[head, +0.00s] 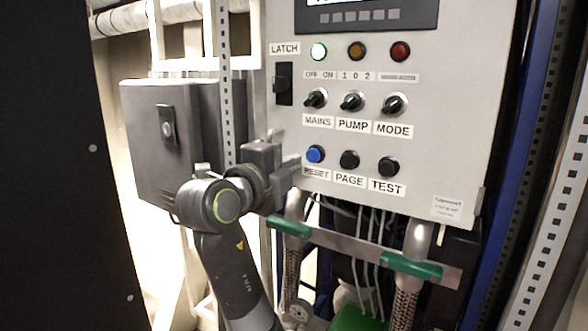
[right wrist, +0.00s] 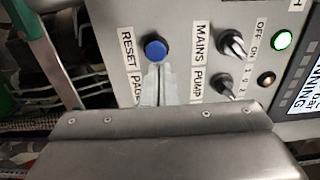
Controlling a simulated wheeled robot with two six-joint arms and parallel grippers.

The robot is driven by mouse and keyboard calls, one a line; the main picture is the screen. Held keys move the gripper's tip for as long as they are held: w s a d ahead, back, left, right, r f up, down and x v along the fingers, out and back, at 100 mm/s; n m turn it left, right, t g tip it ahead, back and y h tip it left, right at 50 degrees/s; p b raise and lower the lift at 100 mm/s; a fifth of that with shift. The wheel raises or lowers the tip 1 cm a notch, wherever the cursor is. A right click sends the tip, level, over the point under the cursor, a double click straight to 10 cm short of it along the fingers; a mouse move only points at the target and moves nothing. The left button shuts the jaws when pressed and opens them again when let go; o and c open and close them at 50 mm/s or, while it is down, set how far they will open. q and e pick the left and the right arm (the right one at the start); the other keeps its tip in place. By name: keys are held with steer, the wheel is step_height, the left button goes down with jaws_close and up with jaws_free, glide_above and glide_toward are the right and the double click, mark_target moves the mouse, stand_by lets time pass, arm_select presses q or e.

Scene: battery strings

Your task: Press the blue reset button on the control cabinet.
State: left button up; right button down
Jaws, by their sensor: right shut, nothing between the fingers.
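The blue reset button (head: 315,154) sits at the lower left of the grey control cabinet (head: 440,150), above a RESET label. It also shows in the right wrist view (right wrist: 156,49), round and uncovered. My right gripper (head: 296,165) is shut and empty, just left of the button in the head view. In the right wrist view its closed fingertips (right wrist: 158,68) point at the button and appear at its edge. I cannot tell whether they touch it. My left gripper is not in view.
Black PAGE (head: 349,160) and TEST (head: 388,166) buttons sit right of the reset button. MAINS (head: 316,98), PUMP and MODE knobs are above. A LATCH switch (head: 283,84) is at the left edge. Green-handled pipes (head: 411,267) and cables hang below the cabinet.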

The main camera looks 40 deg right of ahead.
arm_select(q)
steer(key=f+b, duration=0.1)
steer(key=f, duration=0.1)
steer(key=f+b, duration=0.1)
steer(key=b, duration=0.1)
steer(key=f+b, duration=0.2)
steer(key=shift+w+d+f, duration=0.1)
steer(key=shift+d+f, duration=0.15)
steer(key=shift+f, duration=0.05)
arm_select(e)
steer(key=v, duration=0.8)
steer(key=shift+f, duration=0.25)
steer(key=shift+s, duration=0.1)
